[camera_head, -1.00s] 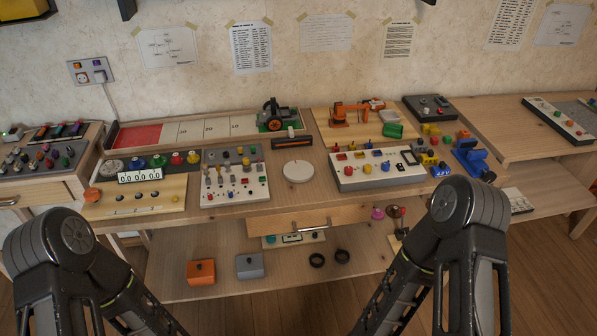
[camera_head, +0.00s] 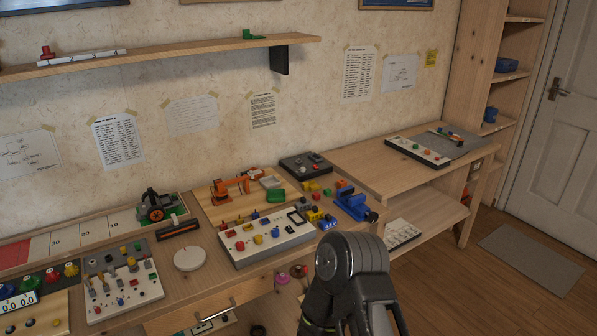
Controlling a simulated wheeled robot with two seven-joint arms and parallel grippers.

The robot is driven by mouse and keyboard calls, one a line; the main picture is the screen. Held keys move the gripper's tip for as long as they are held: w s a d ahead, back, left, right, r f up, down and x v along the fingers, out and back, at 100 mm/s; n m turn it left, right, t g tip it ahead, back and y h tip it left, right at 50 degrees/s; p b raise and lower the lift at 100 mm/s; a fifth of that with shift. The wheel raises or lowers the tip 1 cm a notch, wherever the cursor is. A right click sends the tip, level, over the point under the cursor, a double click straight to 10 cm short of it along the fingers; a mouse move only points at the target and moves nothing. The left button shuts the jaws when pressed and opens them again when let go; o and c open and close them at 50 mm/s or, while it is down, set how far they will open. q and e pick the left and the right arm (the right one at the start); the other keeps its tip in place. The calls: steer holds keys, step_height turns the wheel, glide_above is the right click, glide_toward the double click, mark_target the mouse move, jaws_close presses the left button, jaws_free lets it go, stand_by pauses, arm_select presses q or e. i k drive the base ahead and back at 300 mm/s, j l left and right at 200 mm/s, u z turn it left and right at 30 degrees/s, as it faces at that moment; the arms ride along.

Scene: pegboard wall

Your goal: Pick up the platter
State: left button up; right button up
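The likely platter is a plain white round disc (camera_head: 189,258) lying flat on the wooden workbench (camera_head: 190,285), left of centre in the head view. It lies between a grey and white panel of small knobs and switches on its left and a white control box on its right. Nothing covers it. Part of my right arm shows at the bottom, right of the disc and apart from it, but its gripper is out of view. My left arm and gripper are out of view.
The knob panel (camera_head: 121,285) and the white control box (camera_head: 266,237) flank the disc. A black bar-shaped device (camera_head: 178,228) lies behind it. A drawer handle (camera_head: 217,314) sticks out below the bench front. Open floor (camera_head: 480,300) lies at the right, with a grey mat (camera_head: 531,259).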

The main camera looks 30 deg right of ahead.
mark_target(192, 257)
steer(key=i+l+u, duration=0.15)
steer(key=l+u, duration=0.2)
steer(key=i+l+u, duration=0.1)
steer(key=l+u, duration=0.2)
steer(key=i+l+u, duration=0.1)
steer(key=l+u, duration=0.6)
